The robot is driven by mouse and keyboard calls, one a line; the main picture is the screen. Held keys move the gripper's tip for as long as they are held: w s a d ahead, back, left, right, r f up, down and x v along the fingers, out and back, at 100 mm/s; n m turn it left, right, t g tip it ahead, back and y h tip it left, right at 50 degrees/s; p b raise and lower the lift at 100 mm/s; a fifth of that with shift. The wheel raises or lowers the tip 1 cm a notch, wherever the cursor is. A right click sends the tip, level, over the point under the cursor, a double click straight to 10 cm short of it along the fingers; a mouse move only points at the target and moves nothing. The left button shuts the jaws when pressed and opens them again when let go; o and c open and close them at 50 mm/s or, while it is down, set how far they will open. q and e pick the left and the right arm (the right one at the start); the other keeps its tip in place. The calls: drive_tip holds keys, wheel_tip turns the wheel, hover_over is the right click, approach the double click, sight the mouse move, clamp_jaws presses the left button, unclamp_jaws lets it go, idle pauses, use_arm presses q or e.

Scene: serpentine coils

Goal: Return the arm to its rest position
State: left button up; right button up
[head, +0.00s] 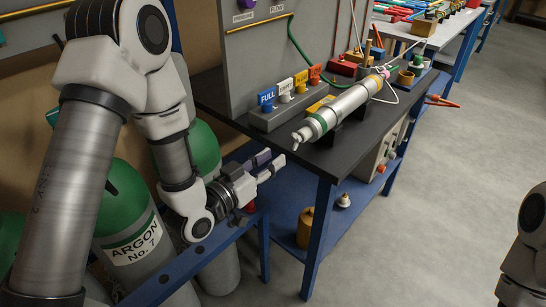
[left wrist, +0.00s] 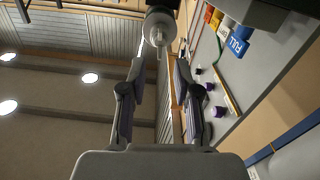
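A metal cylinder (head: 345,108) lies on supports on the dark table (head: 350,150). Coloured tags, including a blue FULL tag (head: 267,97), stand behind it. Green-topped gas bottles, one an argon bottle (head: 135,235), stand under my left arm. The grey floor (head: 440,190) on the right is clear.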

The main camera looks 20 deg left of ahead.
use_arm(q)
drive_tip(key=s+f+n+g+y+p, duration=0.1)
drive_tip(key=s+f+g+y+p, duration=0.1)
drive_tip(key=s+f+g+p, duration=0.35)
drive_tip(key=s+f+g+y+p, duration=0.1)
drive_tip(key=s+f+g+p, duration=0.2)
drive_tip(key=s+f, duration=0.55)
drive_tip(key=s+a+f+n+g+y, duration=0.1)
drive_tip(key=s+a+f+g, duration=0.1)
drive_tip(key=s+f+g, duration=0.2)
drive_tip(key=s+a+f+n+g+y, duration=0.1)
drive_tip(key=s+f+g, duration=0.3)
drive_tip(key=s, duration=0.5)
wheel_tip(320, 180, down, 3)
drive_tip(key=shift+s+a+r+y+p, duration=0.15)
drive_tip(key=shift+s+a+y+p, duration=0.25)
drive_tip(key=shift+a+y, duration=0.35)
drive_tip(key=shift+a+g, duration=0.1)
drive_tip(key=shift+g, duration=0.15)
